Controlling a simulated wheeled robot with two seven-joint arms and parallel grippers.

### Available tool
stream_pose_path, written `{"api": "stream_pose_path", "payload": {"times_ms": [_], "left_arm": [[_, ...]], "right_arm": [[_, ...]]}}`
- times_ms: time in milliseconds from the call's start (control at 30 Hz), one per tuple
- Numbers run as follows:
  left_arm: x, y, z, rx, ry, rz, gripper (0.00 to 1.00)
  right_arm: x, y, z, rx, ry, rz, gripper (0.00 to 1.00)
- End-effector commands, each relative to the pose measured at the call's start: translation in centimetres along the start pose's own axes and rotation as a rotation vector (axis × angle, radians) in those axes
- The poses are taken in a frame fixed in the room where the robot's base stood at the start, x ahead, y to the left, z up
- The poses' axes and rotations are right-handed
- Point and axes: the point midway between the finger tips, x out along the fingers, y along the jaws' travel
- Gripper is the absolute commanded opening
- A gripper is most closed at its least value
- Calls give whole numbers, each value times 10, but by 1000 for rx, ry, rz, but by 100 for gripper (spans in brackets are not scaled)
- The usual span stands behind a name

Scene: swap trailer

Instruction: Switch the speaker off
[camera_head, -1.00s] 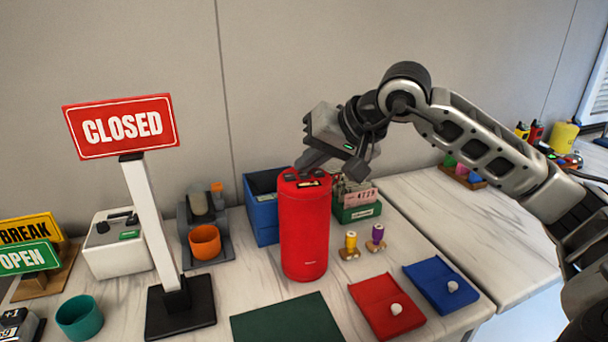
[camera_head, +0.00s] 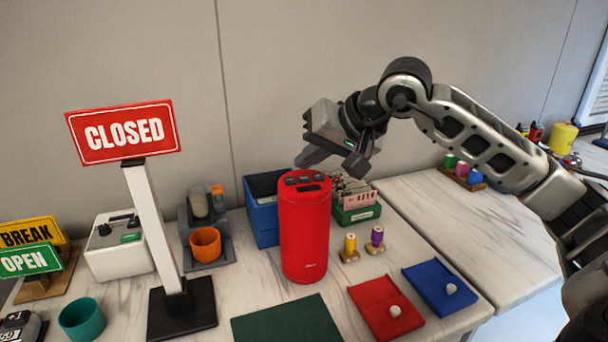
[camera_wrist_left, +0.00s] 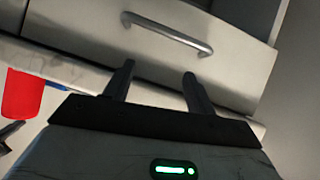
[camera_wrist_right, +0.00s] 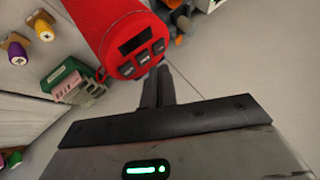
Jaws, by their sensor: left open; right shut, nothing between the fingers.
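The speaker (camera_head: 305,232) is a red upright cylinder on the white marbled table in the head view. Its top has several dark buttons and a dark slot; they show closer in the right wrist view, where the speaker (camera_wrist_right: 105,28) is at the top. My right gripper (camera_head: 303,162) is shut and empty, just above and behind the speaker's top edge. In the right wrist view its fingertips (camera_wrist_right: 157,68) are beside the buttons; I cannot tell if they touch. My left gripper (camera_wrist_left: 158,72) is open and empty, in front of a drawer with a metal handle. Whether a light shows on the speaker is unclear.
A red CLOSED sign (camera_head: 124,131) on a white post stands left of the speaker. A blue bin (camera_head: 262,215) and a green card box (camera_head: 357,212) stand close behind it. Red (camera_head: 376,312) and blue (camera_head: 437,285) trays lie to the right front.

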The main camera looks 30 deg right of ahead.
Motion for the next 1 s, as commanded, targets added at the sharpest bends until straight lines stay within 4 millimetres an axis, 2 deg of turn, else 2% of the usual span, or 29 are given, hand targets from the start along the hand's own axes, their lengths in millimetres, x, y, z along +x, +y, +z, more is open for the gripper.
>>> {"api": "stream_pose_path", "payload": {"times_ms": [233,700,1000], "left_arm": [[-3,1,-4,0,-1,0,56],[-22,6,-35,-1,-1,0,56],[-21,6,-34,-1,-1,0,56]], "right_arm": [[-4,-3,-3,0,1,0,0],[-35,-26,-26,0,2,0,0],[-35,-25,-25,0,1,0,0]]}}
